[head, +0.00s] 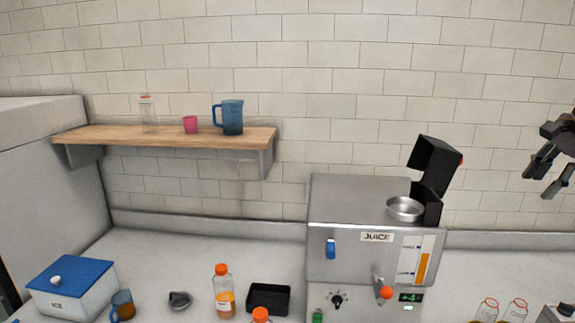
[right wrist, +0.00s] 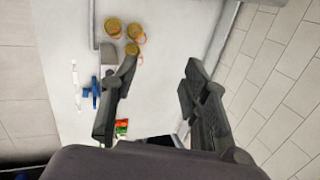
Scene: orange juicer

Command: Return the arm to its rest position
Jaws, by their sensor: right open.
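My right gripper (head: 549,178) is raised at the right edge of the head view, in front of the tiled wall and above the counter. Its fingers are apart with nothing between them. My left gripper is not in either view. The juicer (head: 355,245), a steel machine with a black lid tilted up, stands on the counter to the left of the right gripper, apart from it.
On the counter are an ice box (head: 72,290), a juice bottle (head: 223,291) and a black tray (head: 268,299). Glass bottles (head: 487,311) stand at lower right.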

